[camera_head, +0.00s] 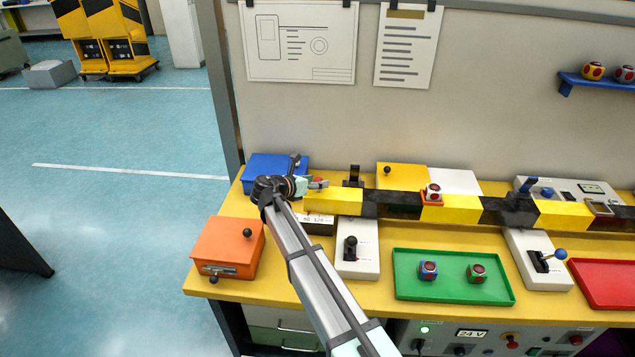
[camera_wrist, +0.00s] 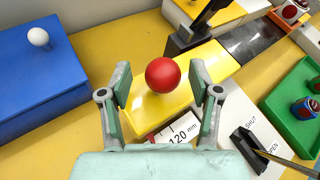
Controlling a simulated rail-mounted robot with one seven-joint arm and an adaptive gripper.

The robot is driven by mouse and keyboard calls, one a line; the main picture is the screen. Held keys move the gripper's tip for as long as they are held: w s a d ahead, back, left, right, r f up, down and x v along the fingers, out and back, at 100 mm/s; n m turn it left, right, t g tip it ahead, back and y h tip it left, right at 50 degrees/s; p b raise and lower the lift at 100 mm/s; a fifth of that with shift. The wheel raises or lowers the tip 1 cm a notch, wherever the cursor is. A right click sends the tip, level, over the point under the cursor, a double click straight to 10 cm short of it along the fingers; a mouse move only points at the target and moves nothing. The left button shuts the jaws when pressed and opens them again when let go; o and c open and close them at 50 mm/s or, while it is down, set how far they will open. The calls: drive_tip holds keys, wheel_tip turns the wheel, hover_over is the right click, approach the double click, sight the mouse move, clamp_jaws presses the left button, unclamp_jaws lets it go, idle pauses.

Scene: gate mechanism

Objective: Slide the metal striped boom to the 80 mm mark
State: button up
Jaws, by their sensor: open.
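The yellow-and-black striped boom (camera_head: 459,210) lies lengthwise across the workbench. Its yellow left end carries a red ball knob (camera_wrist: 162,75), partly hidden by my gripper in the head view. My gripper (camera_wrist: 160,84) is open, with one finger on each side of the red knob in the wrist view. I cannot tell whether either finger touches it. In the head view my gripper (camera_head: 316,184) is over the boom's left end. A white scale label (camera_wrist: 181,136) reading 120 mm shows in front of that end; the rest of the scale is largely hidden.
A blue box (camera_head: 270,168) stands behind left and an orange box (camera_head: 226,247) front left. A white SHUT/OPEN lever panel (camera_head: 358,262) is in front of the boom, beside a green tray (camera_head: 450,293) with two cubes. Another cube (camera_head: 433,190) sits on the boom.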

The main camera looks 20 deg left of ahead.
drive_tip(key=v, duration=1.1)
drive_tip(key=shift+d+f, duration=0.1)
drive_tip(key=w+a+m+h+b, duration=0.1)
drive_tip(key=a+m+b, duration=0.1)
drive_tip(key=a+b, duration=0.6)
drive_tip(key=w+d+f+g+h+p, duration=0.1)
drive_tip(key=w+d, duration=0.2)
drive_tip(key=d, duration=0.1)
drive_tip(key=w+d+f+m+g+h+p, duration=0.1)
drive_tip(key=w+d+f, duration=0.1)
drive_tip(key=w+d, duration=0.1)
drive_tip(key=w+d+f+m+g+h+p, duration=0.1)
drive_tip(key=w+d+p, duration=0.1)
drive_tip(key=d, duration=0.3)
drive_tip(key=shift+x, duration=0.8)
drive_tip(key=shift+w+a, duration=0.15)
drive_tip(key=shift+r, duration=0.15)
clamp_jaws()
